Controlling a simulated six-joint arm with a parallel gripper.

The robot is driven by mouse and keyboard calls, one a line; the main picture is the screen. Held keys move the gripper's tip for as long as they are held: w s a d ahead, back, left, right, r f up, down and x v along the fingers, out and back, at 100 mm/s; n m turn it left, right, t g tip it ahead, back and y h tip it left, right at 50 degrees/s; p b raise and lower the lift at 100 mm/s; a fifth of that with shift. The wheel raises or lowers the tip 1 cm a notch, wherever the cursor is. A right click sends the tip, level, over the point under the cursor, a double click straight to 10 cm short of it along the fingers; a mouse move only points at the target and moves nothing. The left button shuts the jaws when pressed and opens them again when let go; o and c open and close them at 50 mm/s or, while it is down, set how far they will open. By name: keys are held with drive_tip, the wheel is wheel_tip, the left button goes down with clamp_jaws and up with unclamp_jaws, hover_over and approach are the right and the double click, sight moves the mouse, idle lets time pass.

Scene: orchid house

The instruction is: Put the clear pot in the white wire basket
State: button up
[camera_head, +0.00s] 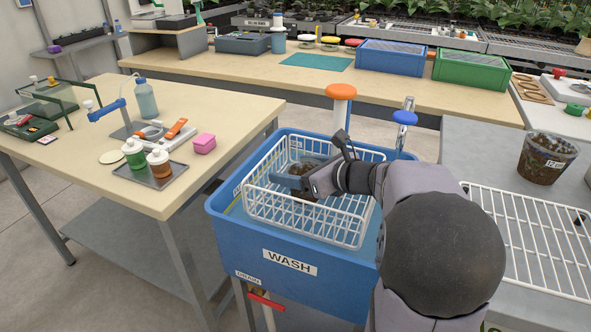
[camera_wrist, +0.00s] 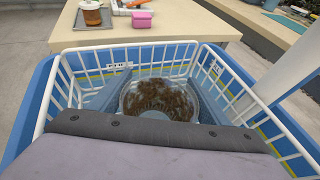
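A clear pot (camera_head: 306,170) filled with brown bark or roots is inside the white wire basket (camera_head: 350,237), below the basket's rim. In the wrist view the clear pot (camera_wrist: 157,99) appears round and roughly upright, near the middle of the white wire basket (camera_wrist: 135,50). My gripper (camera_head: 292,179) reaches down into the basket at the pot. Grey-blue shapes beside the pot look like its fingers, but whether they press on the pot is unclear. The pot's base is largely hidden.
The basket sits in a blue WASH tub (camera_head: 235,235). Another clear, labelled pot (camera_head: 547,158) of bark stands on the right bench beside a white wire rack (camera_head: 530,240). A wooden table (camera_head: 225,165) with bottles and a pink block is at left.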

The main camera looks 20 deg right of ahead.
drive_tip(key=shift+o, duration=1.3)
drive_tip(key=shift+r, duration=0.15)
drive_tip(key=shift+r+p, duration=0.15)
drive_tip(key=shift+p, duration=0.15)
drive_tip(key=v, duration=1.2)
